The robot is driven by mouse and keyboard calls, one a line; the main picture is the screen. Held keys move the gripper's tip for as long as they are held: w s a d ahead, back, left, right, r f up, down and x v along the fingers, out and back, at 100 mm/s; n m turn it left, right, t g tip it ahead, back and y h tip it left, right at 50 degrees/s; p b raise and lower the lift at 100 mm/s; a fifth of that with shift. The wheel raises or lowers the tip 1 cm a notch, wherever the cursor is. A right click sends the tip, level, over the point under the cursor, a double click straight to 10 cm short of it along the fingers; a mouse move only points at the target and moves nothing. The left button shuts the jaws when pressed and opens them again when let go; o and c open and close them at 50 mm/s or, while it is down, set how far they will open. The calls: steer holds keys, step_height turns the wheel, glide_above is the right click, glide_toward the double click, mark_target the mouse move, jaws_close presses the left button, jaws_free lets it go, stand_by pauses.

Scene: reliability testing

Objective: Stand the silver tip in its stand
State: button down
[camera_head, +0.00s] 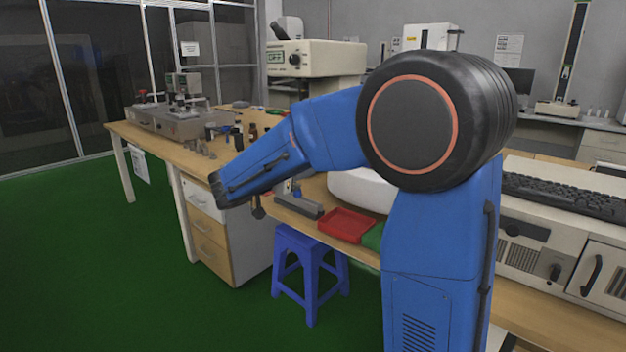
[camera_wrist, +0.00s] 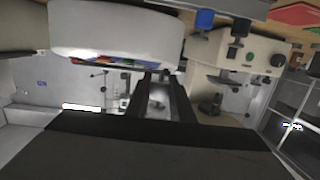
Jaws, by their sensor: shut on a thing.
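In the wrist view my gripper (camera_wrist: 158,82) reaches forward from the dark wrist housing, with its two dark fingers close together. A small silver-grey piece (camera_wrist: 158,98) shows between the fingers; it fits the silver tip, but its shape is too small and blurred to make out. In the head view my blue arm reaches left over the table's front edge, and the fingers cannot be made out there. I cannot pick out the tip's stand in either view.
A long wooden table (camera_head: 152,139) carries a grey instrument (camera_head: 170,120), dark bottles and small grey pieces. A red tray (camera_head: 346,225) and a green tray (camera_head: 374,237) lie near its front edge. A blue stool (camera_head: 309,270) stands below. The green floor at left is clear.

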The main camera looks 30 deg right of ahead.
steer(key=shift+m+g, duration=0.4)
steer(key=shift+g, duration=0.2)
steer(key=shift+w+d+f, duration=0.15)
steer(key=shift+d+f, duration=0.5)
steer(key=shift+f, duration=0.35)
steer(key=shift+w+d+f, duration=0.15)
steer(key=shift+d+f, duration=0.55)
steer(key=shift+f, duration=0.25)
steer(key=shift+w+d+f, duration=0.15)
steer(key=shift+d+f, duration=0.5)
steer(key=shift+f, duration=0.35)
steer(key=shift+f, duration=2.2)
